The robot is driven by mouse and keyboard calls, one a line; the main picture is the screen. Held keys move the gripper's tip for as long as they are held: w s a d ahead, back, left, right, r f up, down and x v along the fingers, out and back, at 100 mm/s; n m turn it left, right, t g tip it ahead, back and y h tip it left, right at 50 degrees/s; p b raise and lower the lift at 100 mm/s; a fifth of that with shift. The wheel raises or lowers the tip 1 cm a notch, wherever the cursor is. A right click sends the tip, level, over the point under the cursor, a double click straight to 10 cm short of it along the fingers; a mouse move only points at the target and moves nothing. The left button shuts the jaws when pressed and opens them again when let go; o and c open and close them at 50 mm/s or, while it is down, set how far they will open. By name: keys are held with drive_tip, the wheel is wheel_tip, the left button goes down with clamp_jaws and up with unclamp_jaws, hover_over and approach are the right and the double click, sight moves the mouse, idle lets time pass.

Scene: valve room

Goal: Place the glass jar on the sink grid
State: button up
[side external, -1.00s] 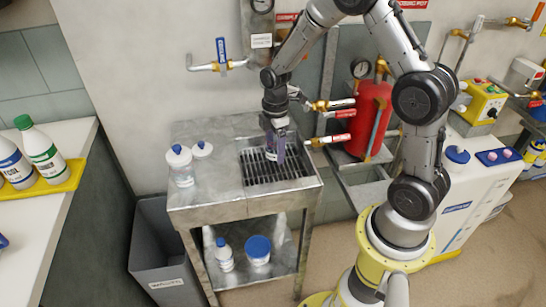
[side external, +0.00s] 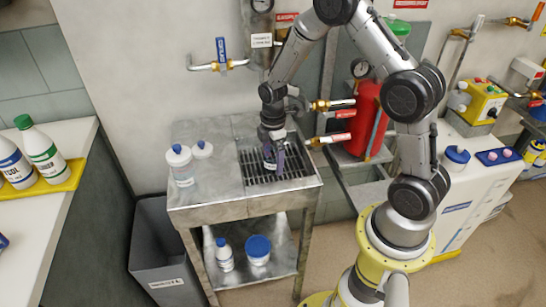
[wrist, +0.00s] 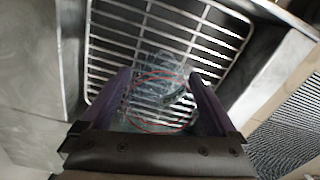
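The glass jar (wrist: 158,92) is clear, with a thin red ring, and sits between the purple fingers of my gripper (wrist: 160,78) in the wrist view. The fingers stand apart by about the jar's width, one on each side, and appear to grip it. In the side view my gripper (side external: 274,155) points down over the sink grid (side external: 259,177), with the jar (side external: 268,162) partly hidden by a finger. The grid's metal bars (wrist: 110,45) show behind and through the jar. I cannot tell whether the jar's base touches the bars.
A wall pipe with a blue-handled valve (side external: 221,60) is behind. A red cylinder (side external: 366,120) stands to the right.

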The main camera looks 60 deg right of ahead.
wheel_tip(320, 180, up, 12)
drive_tip(key=s+a+r+m+t, duration=0.2)
drive_tip(key=s+a+r+m, duration=0.3)
drive_tip(key=s+r, duration=0.4)
drive_tip(key=s+a+r+m+t, duration=0.1)
drive_tip(key=s+a+r+m, duration=0.1)
drive_tip(key=s, duration=0.4)
drive_tip(key=s+a+r+m+t, duration=0.2)
drive_tip(key=s+m, duration=0.2)
drive_tip(key=s, duration=0.2)
drive_tip(key=shift+s+a+r+m+t, duration=0.2)
drive_tip(key=shift+s+a+m+t, duration=0.1)
drive_tip(key=shift+m, duration=0.1)
idle(0.4)
